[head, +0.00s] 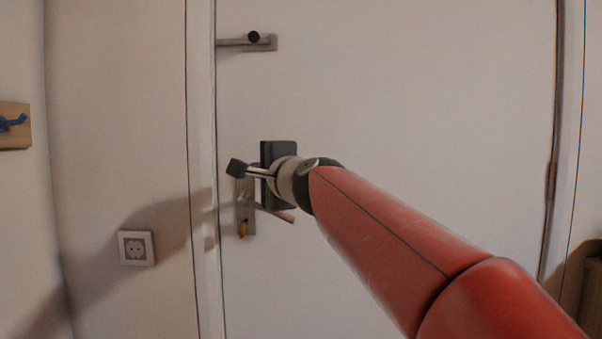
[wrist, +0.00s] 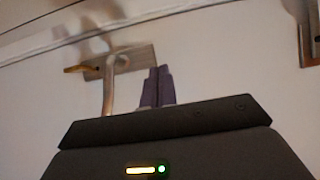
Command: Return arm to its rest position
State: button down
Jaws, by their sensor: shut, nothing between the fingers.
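My red arm reaches from the lower right of the head view toward the white door. My gripper (head: 237,168) is in front of the door's lower handle. In the wrist view, the two dark fingers of my gripper (wrist: 158,84) are together with nothing between them. The lower door handle (head: 275,212) is partly hidden behind my wrist. In the wrist view, the handle (wrist: 109,88) stands just left of the fingers on its plate. I cannot tell whether they touch.
The white door (head: 420,120) looks closed in its frame. An upper latch (head: 248,42) is on it. A key (head: 242,229) sits below the lower handle. A wall socket (head: 136,248) and a blue hook (head: 13,123) are on the left. The door's right side is clear.

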jog(key=s, duration=0.7)
jog(key=s+d+f+n+g+h, duration=0.2)
jog(key=s+d+f, duration=0.4)
jog(key=f, duration=0.7)
jog(key=s+d+f+n+g+h, duration=0.3)
jog(key=s+d+f+n+g, duration=0.2)
jog(key=s+f, duration=0.5)
jog(key=s+d+f+n+g+h, duration=0.3)
jog(key=s+d+f+n, duration=0.2)
jog(key=f, duration=1.1)
jog(key=s+d, duration=0.2)
jog(key=s, duration=0.1)
jog(key=shift+s+d+n+g, duration=0.15)
jog(key=shift+d+n+g, duration=0.15)
jog(key=shift+d, duration=0.05)
jog(key=shift+r, duration=0.1)
